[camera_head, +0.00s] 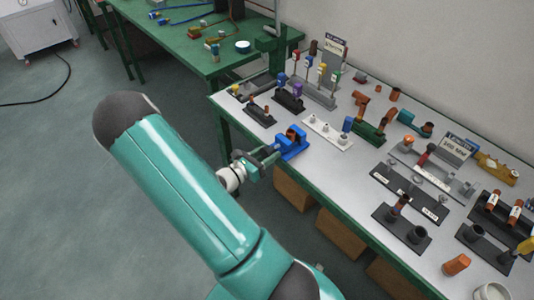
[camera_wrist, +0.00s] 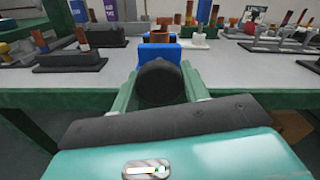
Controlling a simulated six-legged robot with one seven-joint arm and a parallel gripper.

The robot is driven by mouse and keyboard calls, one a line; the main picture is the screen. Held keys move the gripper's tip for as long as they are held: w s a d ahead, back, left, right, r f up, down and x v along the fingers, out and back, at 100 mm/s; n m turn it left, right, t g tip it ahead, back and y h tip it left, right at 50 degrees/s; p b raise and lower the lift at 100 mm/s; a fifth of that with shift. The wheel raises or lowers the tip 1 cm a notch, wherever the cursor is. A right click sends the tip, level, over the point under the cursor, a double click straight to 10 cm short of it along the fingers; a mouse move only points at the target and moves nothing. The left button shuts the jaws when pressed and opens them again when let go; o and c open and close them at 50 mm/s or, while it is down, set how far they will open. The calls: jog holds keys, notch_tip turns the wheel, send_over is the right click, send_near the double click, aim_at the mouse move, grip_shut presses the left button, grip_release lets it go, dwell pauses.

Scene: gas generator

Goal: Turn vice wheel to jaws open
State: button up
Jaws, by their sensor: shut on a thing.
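The blue vice (camera_head: 291,143) is fixed at the front edge of the grey-topped workbench, with its body on the bench side of my gripper. It also shows in the wrist view (camera_wrist: 160,52), with a brown-orange piece (camera_wrist: 163,33) standing at its top. My gripper (camera_head: 262,161) reaches to the vice's front. In the wrist view, my gripper (camera_wrist: 161,86) has its two green fingers on either side of a dark round vice wheel (camera_wrist: 161,83) and is shut on it. The wheel hides much of the vice, and the jaw gap cannot be made out.
The workbench (camera_head: 340,160) holds several black racks, pipe fittings and coloured-handled tools behind and right of the vice. A green table (camera_head: 180,45) stands at the back left. Cardboard boxes (camera_head: 340,235) sit under the bench.

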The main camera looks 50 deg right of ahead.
jog(key=n, duration=0.6)
jog(key=shift+n, duration=0.3)
jog(key=n, duration=0.5)
jog(key=shift+s, duration=0.1)
jog(key=n, duration=0.6)
jog(key=shift+r+n, duration=0.15)
jog(key=shift+n, duration=0.15)
jog(key=n, duration=0.5)
jog(key=shift+n, duration=0.3)
jog(key=o, duration=1)
jog(key=shift+c, duration=0.2)
